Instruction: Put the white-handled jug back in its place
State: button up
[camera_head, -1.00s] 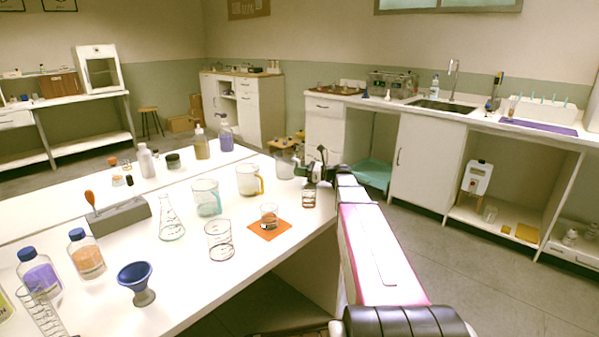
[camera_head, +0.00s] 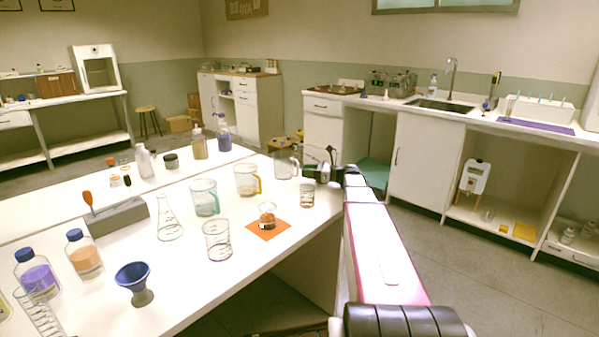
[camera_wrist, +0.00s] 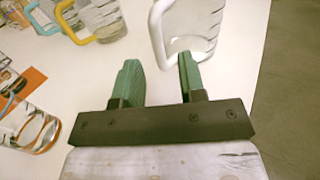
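The white-handled jug (camera_head: 285,165) is clear and stands upright on the white table near its far right edge. In the wrist view the jug (camera_wrist: 200,25) is at the top, with its white handle towards my gripper. My gripper (camera_wrist: 158,65) is open and empty. Its two green fingers point at the jug, and the handle lies just beyond the tips, roughly between them. In the head view my gripper (camera_head: 308,172) is at the right of the jug. Whether the right finger touches the jug is unclear.
A yellow-handled jug (camera_head: 248,181) and a teal-handled jug (camera_head: 204,198) stand in a row left of it. A small beaker (camera_head: 307,195) is close to my gripper on the near side. Another beaker (camera_head: 267,215) is on an orange mat (camera_head: 280,232). Bottles and glassware fill the left.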

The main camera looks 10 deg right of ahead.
jog(key=v, duration=0.7)
jog(key=shift+s+d, duration=0.15)
jog(key=shift+d, duration=0.2)
